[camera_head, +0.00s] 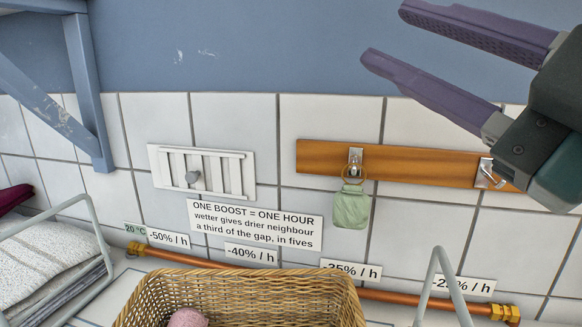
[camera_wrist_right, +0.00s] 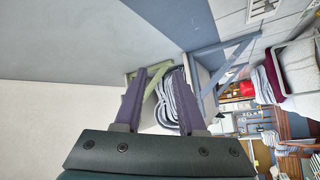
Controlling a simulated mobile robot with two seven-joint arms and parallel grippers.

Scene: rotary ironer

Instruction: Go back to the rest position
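My right gripper (camera_head: 432,65) reaches in from the upper right of the head view, high in front of the wall. Its two purple fingers are spread wide with nothing between them. In the right wrist view the same gripper (camera_wrist_right: 159,78) shows its fingers apart, with only background beyond them. A green pouch (camera_head: 351,207) hangs from a hook on the wooden rail (camera_head: 420,165), below and left of the right gripper and apart from it. My left gripper does not show in either view.
A wicker basket (camera_head: 240,290) with a pink ball (camera_head: 188,318) stands at the bottom middle. Folded cloths (camera_head: 45,265) lie in a wire rack at the left. A copper pipe (camera_head: 400,298) runs along the wall base. A blue bracket (camera_head: 88,90) juts out at upper left.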

